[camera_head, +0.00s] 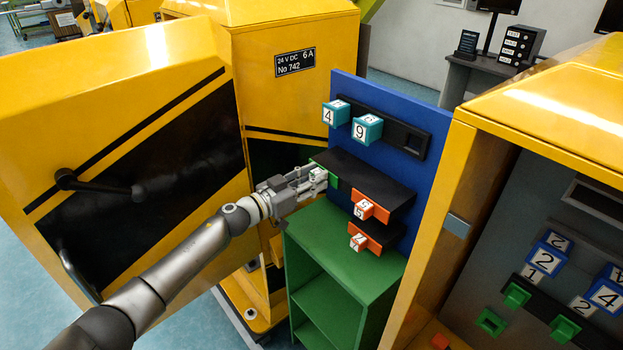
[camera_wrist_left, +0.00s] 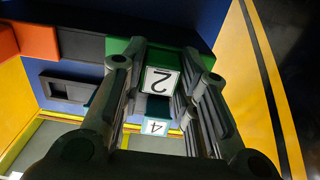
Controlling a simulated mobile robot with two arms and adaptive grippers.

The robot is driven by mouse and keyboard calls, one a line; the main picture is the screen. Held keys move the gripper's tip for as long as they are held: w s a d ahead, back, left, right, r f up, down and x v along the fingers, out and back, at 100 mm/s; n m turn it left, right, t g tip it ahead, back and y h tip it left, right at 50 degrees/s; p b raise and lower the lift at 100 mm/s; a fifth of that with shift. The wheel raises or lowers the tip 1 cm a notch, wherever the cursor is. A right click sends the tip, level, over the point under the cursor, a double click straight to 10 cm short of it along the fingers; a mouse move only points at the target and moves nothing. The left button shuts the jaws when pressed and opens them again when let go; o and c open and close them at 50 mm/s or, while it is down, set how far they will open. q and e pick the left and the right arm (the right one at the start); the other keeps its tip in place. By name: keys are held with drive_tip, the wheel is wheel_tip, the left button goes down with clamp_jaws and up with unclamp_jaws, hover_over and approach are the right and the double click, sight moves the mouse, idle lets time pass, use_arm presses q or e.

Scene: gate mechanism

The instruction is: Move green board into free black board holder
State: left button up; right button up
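The green board, a green block with a white "2" label, shows between my left gripper's fingers in the left wrist view (camera_wrist_left: 161,82). In the head view the left gripper (camera_head: 318,173) covers most of it; green edges (camera_head: 333,181) show at the left end of a black board holder (camera_head: 368,172) on the blue panel. The fingers lie close along both sides of the labelled block and appear shut on it. Above it, another black holder (camera_head: 413,143) carries teal blocks "4" (camera_head: 335,113) and "9" (camera_head: 366,129), with a bare recessed part at its right. My right gripper is out of view.
Orange blocks (camera_head: 371,207) (camera_head: 364,239) sit below the middle holder. A green open shelf (camera_head: 345,255) stands under the panel. A yellow cabinet (camera_head: 110,130) is at the left, and another yellow housing (camera_head: 540,110) with numbered blue blocks (camera_head: 545,255) is close at the right.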

use_arm(q)
drive_tip(key=o, duration=0.6)
drive_tip(key=shift+w+d, duration=0.1)
drive_tip(key=shift+d, duration=0.05)
